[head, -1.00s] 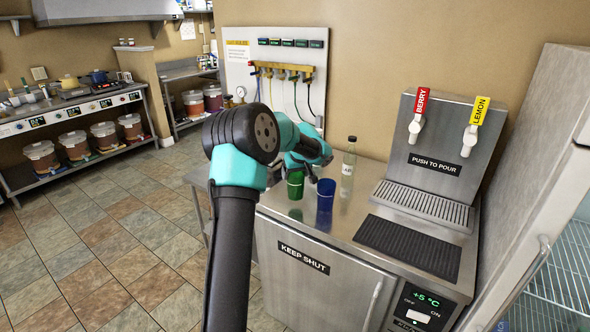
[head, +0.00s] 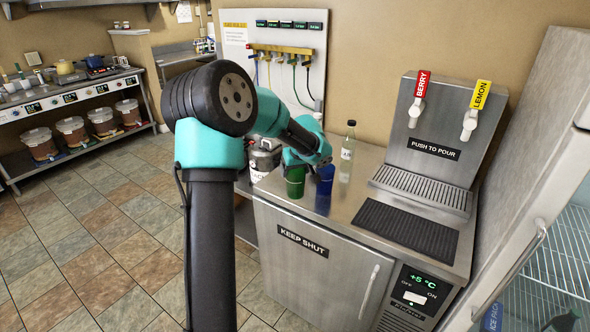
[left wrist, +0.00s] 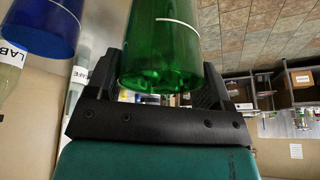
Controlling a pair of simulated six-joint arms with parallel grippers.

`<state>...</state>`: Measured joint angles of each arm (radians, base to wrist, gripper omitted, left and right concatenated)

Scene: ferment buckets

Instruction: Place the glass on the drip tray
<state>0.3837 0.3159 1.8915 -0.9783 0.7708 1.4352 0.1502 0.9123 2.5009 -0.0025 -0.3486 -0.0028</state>
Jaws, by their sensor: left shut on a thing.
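A green glass (head: 295,182) is at the left part of the steel counter, left of a blue glass (head: 325,180). My left gripper (head: 294,164) is shut on the green glass. In the left wrist view the green glass (left wrist: 162,45) sits between the two fingers (left wrist: 160,88), and the blue glass (left wrist: 42,22) is apart to the left. I cannot tell whether the green glass touches the counter. The drip tray (head: 425,194) is the slotted steel ledge under the berry and lemon taps, bare. My right gripper is not in view.
A labelled bottle (head: 348,150) stands behind the blue glass. A black ribbed mat (head: 407,231) lies in front of the drip tray. The tap tower (head: 442,130) rises behind the tray. An open fridge (head: 550,215) borders the counter on the right.

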